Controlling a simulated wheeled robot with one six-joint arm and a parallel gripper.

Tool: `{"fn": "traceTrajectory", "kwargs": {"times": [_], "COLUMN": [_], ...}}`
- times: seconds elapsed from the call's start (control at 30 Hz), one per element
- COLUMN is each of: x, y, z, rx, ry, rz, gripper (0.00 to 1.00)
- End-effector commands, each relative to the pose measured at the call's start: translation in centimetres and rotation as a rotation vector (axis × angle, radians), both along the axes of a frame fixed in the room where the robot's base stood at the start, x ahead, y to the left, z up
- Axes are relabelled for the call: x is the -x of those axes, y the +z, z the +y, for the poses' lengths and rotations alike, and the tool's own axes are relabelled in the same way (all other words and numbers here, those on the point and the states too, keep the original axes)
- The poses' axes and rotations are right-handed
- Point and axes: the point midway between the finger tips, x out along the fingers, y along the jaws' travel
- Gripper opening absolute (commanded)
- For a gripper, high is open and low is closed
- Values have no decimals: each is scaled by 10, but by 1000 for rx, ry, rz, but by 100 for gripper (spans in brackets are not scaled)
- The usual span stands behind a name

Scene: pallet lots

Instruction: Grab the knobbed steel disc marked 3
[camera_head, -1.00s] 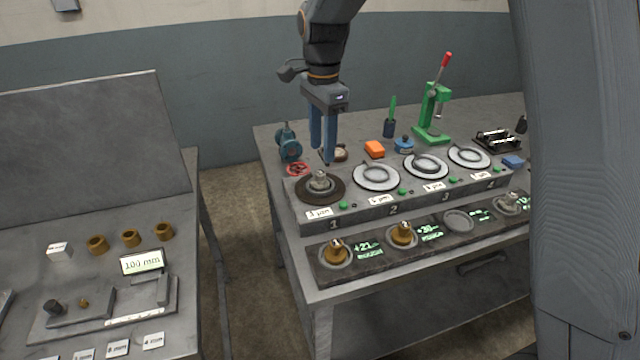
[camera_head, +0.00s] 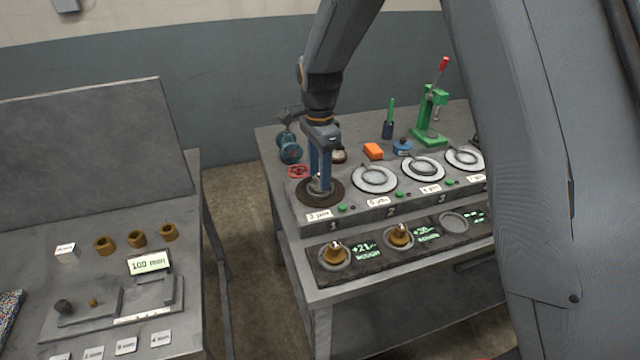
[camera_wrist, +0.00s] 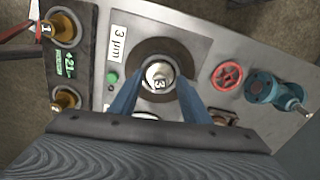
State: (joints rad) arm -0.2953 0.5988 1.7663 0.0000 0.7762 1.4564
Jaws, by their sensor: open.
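The knobbed steel disc marked 3 (camera_wrist: 159,76) sits on the dark round plate at station 1 (camera_head: 302,192), beside the "3 µm" label. In the wrist view its knob shows the figure 3 between my two blue fingers. My gripper (camera_head: 320,184) is open and points down over the disc, one finger on each side of the knob. In the head view the fingers hide most of the disc. I cannot tell whether either finger touches it.
White round plates (camera_head: 374,180) stand to the right along the same raised bench. Below them, a dark tray (camera_head: 318,262) holds brass-knobbed pieces. A red handwheel (camera_head: 298,171) and a teal motor (camera_head: 289,147) are close behind the gripper. A green press (camera_head: 431,115) stands farther back.

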Motion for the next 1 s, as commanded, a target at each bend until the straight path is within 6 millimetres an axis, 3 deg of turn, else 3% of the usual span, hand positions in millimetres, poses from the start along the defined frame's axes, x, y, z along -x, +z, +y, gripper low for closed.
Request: {"fn": "traceTrajectory", "kwargs": {"times": [0.03, 0.3, 0.67, 1.0], "x": [0, 0, -1, -2], "y": [0, 0, 9, 70], "z": [0, 0, 0, 1], "rx": [0, 0, -1, -1], "ry": [0, 0, 1, 1], "rz": [0, 0, -3, -5], "gripper": [41, 0, 0, 0]}}
